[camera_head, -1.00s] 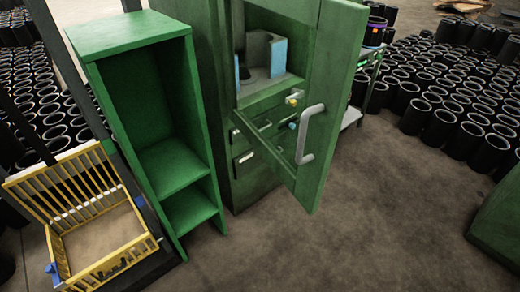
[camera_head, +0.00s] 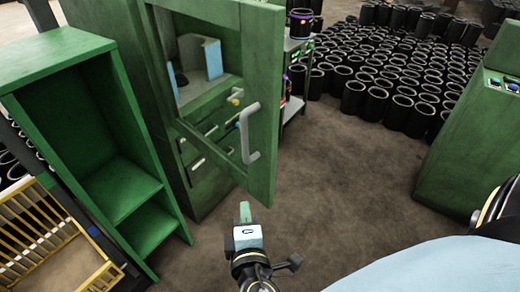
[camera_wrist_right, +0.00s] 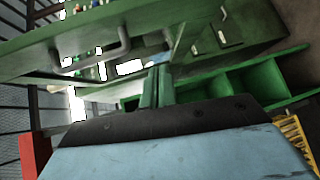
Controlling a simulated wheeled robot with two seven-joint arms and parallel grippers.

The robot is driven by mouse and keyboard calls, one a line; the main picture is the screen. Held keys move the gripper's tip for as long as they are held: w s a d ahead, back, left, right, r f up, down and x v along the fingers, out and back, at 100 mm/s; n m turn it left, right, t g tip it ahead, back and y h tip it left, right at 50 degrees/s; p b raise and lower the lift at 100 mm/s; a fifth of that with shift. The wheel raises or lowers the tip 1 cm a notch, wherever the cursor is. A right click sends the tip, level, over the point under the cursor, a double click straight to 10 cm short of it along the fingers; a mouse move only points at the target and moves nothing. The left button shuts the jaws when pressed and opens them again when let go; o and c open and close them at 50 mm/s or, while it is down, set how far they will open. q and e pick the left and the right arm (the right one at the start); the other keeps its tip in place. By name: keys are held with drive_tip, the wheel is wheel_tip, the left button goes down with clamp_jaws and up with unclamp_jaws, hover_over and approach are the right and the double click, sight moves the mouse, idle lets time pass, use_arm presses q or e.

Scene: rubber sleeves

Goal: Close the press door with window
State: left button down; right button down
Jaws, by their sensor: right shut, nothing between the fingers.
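The green press door (camera_head: 266,85) with its window stands open, swung out from the green press (camera_head: 208,185). Its grey handle (camera_head: 248,135) is on the outer face near the free edge. Through the window opening I see the press chamber (camera_head: 205,85) with a grey and blue fixture. My right gripper (camera_head: 244,209) is shut and empty, low in front of the door's lower edge, apart from the handle. In the right wrist view the shut fingers (camera_wrist_right: 157,85) point ahead, with the door (camera_wrist_right: 60,42) and handle (camera_wrist_right: 92,57) at upper left. My left gripper is not in view.
A green open shelf (camera_head: 130,190) stands left of the press, with a yellow slatted crate (camera_head: 45,245) beside it. Many black sleeves (camera_head: 385,75) stand at the back right. A green console (camera_head: 470,135) is at the right. The floor between is clear.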

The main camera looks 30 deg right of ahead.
wheel_tip(320, 180, up, 8)
drive_tip(key=s+d+r+m+h, duration=0.1)
drive_tip(key=s+d+h, duration=0.1)
drive_tip(key=d+h, duration=0.1)
drive_tip(key=p, duration=0.2)
approach(260, 140)
drive_tip(key=shift+t, duration=0.3)
drive_tip(key=x, duration=0.4)
drive_tip(key=shift+w+d, duration=0.15)
drive_tip(key=shift+d, duration=0.1)
drive_tip(key=shift+w+d+f+m, duration=0.15)
drive_tip(key=shift+w+d+m, duration=0.2)
drive_tip(key=shift+w, duration=0.1)
